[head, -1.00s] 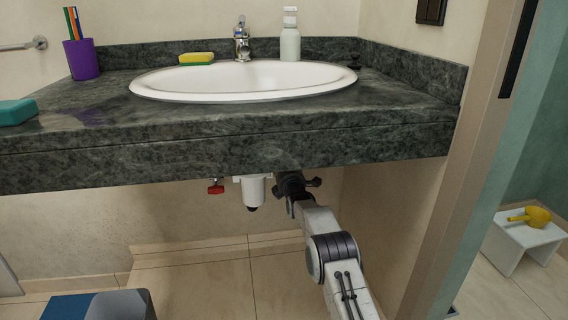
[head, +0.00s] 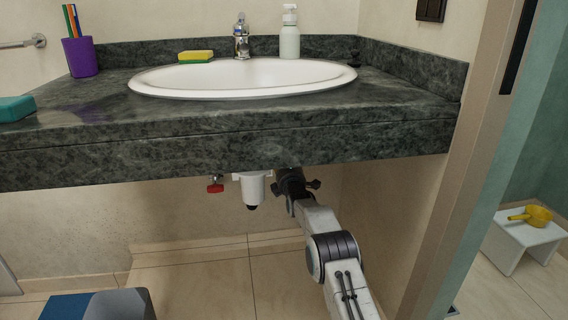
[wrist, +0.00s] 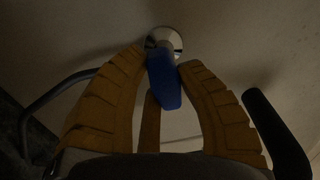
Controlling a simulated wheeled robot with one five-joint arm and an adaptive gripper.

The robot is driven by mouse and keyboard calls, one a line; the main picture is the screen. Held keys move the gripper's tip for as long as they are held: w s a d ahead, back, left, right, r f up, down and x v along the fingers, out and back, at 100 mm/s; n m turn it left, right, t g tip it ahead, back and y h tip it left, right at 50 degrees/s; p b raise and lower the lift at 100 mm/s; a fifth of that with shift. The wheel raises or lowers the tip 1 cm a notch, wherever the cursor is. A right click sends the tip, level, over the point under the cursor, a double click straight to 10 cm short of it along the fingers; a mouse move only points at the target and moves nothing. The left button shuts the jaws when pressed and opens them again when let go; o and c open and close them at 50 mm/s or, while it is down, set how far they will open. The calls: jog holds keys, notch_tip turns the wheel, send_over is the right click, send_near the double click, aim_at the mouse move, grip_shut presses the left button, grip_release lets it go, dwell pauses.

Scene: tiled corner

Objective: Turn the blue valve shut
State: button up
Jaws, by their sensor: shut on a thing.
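The blue valve handle (wrist: 164,82) shows in the wrist view, in front of a round metal wall flange (wrist: 163,38). The handle points down toward me in that picture.
A red valve (head: 215,188) is left of the white trap (head: 252,188). The dark stone counter (head: 230,150) with the sink (head: 245,80) hangs over my arm. A blue and grey box (head: 98,305) stands on the floor at left. The floor under the counter is otherwise clear.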

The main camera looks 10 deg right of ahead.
jog(key=shift+r, duration=0.45)
grip_shut()
jog(key=o, duration=0.8)
grip_release()
jog(key=o, duration=0.5)
jog(key=shift+f, duration=0.2)
jog(key=shift+s, duration=0.2)
jog(key=shift+s, duration=5.8)
jog(key=shift+r, duration=0.1)
